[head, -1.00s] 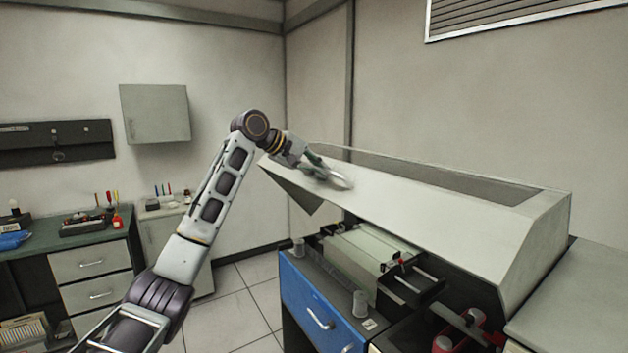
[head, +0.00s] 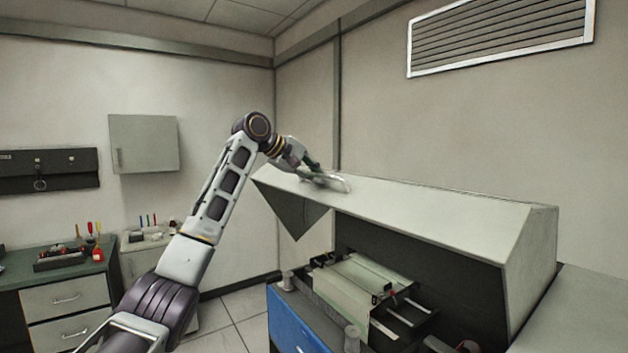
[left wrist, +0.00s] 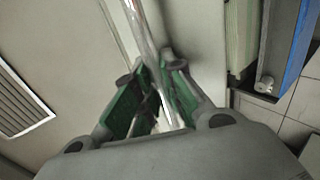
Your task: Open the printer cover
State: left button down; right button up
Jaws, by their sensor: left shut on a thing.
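The printer cover (head: 420,213) is a long pale lid, raised at an angle over the printer (head: 365,285), whose dark inside and paper-coloured bed show below it. A curved metal handle (head: 340,185) sits near the cover's left end. My left gripper (head: 320,177) is at this handle. In the left wrist view the shiny handle bar (left wrist: 143,32) runs between the green-padded fingers of my left gripper (left wrist: 153,88), which are shut on it. My right gripper is in neither view.
A blue panel (head: 292,325) fronts the printer base. A pale surface (head: 590,310) lies at the right. A green-topped workbench (head: 50,275) with tools, a wall cabinet (head: 143,143) and a vent (head: 500,38) are farther off.

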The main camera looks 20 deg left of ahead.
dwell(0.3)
pick_arm(q)
jog(key=c, duration=1.5)
grip_release()
jog(key=shift+s+a, duration=0.1)
jog(key=v, duration=1.2)
